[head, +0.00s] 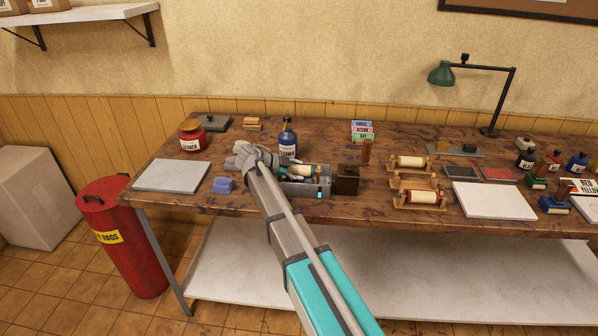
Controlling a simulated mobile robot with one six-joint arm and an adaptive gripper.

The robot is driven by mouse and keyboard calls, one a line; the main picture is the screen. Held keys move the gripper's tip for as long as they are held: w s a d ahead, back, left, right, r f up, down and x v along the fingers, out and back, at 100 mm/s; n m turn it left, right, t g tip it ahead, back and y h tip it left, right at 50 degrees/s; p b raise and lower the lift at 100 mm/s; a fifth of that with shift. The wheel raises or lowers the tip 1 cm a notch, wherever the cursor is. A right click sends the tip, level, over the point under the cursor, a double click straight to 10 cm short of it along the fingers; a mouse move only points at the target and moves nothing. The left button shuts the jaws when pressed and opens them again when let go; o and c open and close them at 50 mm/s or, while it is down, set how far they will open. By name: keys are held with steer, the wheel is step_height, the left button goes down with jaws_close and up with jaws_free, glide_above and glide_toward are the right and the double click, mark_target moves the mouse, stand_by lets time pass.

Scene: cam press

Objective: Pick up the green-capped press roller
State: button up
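A cream roller (302,170) with a dark, greenish end lies at the grey metal press (305,188). It is small in the picture, and my arm hides the press's left part. My gripper (250,157) is just left of this roller, above the table. Its fingers are too small and too overlapped to show whether they are open or shut, or whether they touch anything. Two more cream rollers rest on wooden stands to the right: a rear one (408,161) and a front one (422,196) with reddish ends.
A blue bottle (288,142) stands close behind the press, and a dark brown block (347,180) stands at its right. A white slab (494,200), ink bottles and a lamp (441,74) are right.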

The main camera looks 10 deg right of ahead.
mark_target(298, 167)
jaws_close()
steer(key=shift+r, duration=0.15)
step_height(298, 167, up, 3)
steer(key=p, duration=0.3)
steer(key=s+d+r+p, duration=0.3)
steer(key=s+r+p, duration=0.6)
steer(key=s, duration=0.4)
steer(key=shift+s+d+r+p, duration=0.25)
steer(key=shift+d+r+p, duration=0.1)
steer(key=shift+p, duration=0.2)
